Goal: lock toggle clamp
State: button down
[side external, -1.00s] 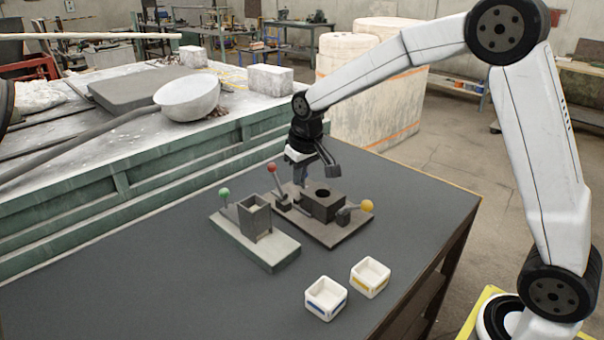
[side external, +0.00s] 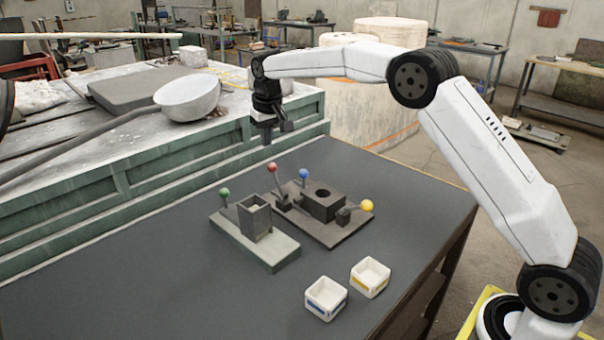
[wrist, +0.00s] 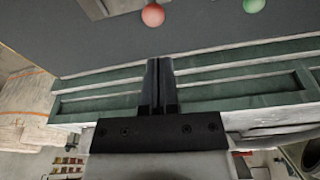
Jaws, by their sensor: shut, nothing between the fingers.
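A dark fixture plate (side external: 335,236) on the table carries a block with a round hole (side external: 322,203). Around the block are levers with a red knob (side external: 271,167), a blue knob (side external: 303,173) and a yellow knob (side external: 367,206). The red and blue levers stand roughly upright; the yellow one sits low at the right. A paler base beside it has a green-knobbed lever (side external: 224,192) and a square box (side external: 255,217). My gripper (side external: 267,139) is shut and empty, above and behind the fixture. In the wrist view my gripper (wrist: 159,60) shows closed fingers; red (wrist: 153,14) and green (wrist: 254,5) knobs show at the top.
Two small white open boxes (side external: 326,298) (side external: 370,277) stand at the table front. A green-sided bench (side external: 150,175) with a large ladle bowl (side external: 187,96) adjoins the table's back edge. The grey table (side external: 130,275) is clear at left.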

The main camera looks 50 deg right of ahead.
aim_at(277, 181)
jog(key=shift+m, duration=0.4)
jog(key=shift+w+d+r, duration=0.2)
jog(key=shift+w+r, duration=0.1)
jog(key=shift+w, duration=0.4)
jog(key=shift+w+d+r, duration=0.25)
jog(key=shift+w+r, duration=0.1)
jog(key=shift+w, duration=0.35)
jog(key=shift+w+d+r, duration=0.2)
jog(key=shift+w+r, duration=0.1)
jog(key=shift+w, duration=0.4)
jog(key=shift+f, duration=0.1)
notch_tip(277, 181, down, 9)
jog(key=s, duration=0.2)
jog(key=shift+s, duration=0.2)
jog(key=shift+a, duration=0.1)
